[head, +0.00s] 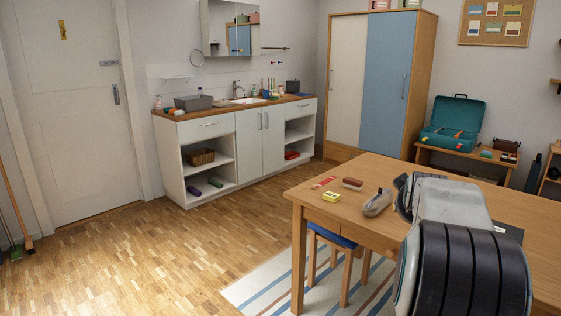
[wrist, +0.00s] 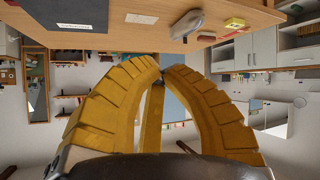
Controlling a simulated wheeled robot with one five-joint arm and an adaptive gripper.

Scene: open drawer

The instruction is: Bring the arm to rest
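My arm (head: 450,225), pale grey with a ribbed black section, stands at the right of the head view, in front of part of the wooden table (head: 470,185). My gripper (wrist: 162,68) has yellow ribbed fingers in the wrist view. Their tips meet or nearly meet, with nothing seen held between them. The wrist picture is upside down, with the table edge (wrist: 130,38) across its top. My gripper is apart from the things on the table. In the head view, my arm hides the gripper's fingers.
On the table lie a grey rounded object (head: 378,203), a yellow block (head: 331,196) and a red-brown block (head: 352,184). A blue-topped stool (head: 330,236) stands under its edge. The counter drawers (head: 207,124) look shut. Wooden floor (head: 150,250) at left is clear.

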